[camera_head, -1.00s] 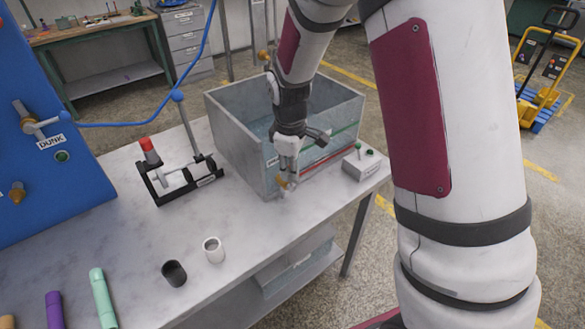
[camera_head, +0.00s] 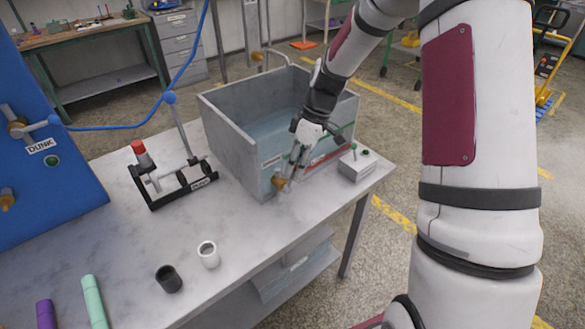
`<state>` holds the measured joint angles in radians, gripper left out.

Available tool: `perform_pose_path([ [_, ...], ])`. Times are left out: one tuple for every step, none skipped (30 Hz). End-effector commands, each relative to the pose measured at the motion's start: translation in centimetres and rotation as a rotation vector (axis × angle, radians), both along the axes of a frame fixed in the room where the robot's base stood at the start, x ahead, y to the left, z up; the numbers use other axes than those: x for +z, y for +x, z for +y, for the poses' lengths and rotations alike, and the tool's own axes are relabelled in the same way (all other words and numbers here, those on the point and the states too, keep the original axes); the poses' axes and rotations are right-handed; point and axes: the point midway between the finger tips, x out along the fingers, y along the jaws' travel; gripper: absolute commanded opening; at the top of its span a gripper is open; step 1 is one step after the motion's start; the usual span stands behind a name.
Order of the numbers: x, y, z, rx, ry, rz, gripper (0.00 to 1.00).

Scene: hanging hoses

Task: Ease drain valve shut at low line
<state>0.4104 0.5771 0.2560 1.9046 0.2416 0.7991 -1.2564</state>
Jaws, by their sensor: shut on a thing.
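A grey open tank (camera_head: 232,150) with water in it stands on the bench. A small brass drain valve (camera_head: 278,181) sits low at its front corner. My gripper (camera_head: 289,180) is at the valve, pointing down and tilted, with its fingers shut on the valve's handle. The handle itself is mostly hidden by the fingers, so its angle cannot be told. A red line and a green line run along the tank's right-hand front wall, partly behind my gripper.
A small grey box with green knobs (camera_head: 357,165) stands right of the tank. A black stand with a red-topped part (camera_head: 172,178) is to the left. A white cup (camera_head: 208,254) and a black cup (camera_head: 169,279) stand in front. A blue panel (camera_head: 50,180) with a hose is at left.

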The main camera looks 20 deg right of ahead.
Motion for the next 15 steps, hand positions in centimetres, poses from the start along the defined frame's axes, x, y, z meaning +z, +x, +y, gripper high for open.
perform_pose_path([
  [-0.2,0.2,-0.5,-0.007,0.036,0.009,0.00],
  [-0.3,0.3,-0.7,-0.008,0.061,0.018,0.00],
  [-0.5,0.3,-0.9,-0.009,0.093,0.028,0.00],
  [-0.6,0.4,-1.0,-0.007,0.119,0.036,0.00],
  [-0.7,0.5,-1.2,-0.008,0.147,0.045,0.00],
  [-0.9,0.6,-1.5,-0.008,0.184,0.057,0.00],
  [-1.0,0.6,-1.6,-0.007,0.210,0.066,0.00],
  [-1.2,0.7,-1.7,-0.007,0.238,0.075,0.00],
  [-1.4,0.8,-1.9,-0.007,0.275,0.085,0.00],
  [-1.5,0.8,-2.0,-0.006,0.301,0.095,0.00],
  [-1.7,0.9,-2.2,-0.007,0.327,0.103,0.00],
  [-1.9,0.9,-2.4,-0.005,0.364,0.115,0.00],
  [-2.0,1.0,-2.5,-0.006,0.390,0.123,0.00],
  [-2.2,1.0,-2.6,-0.006,0.415,0.131,0.00],
  [-2.4,1.1,-2.8,-0.006,0.447,0.142,0.00],
])
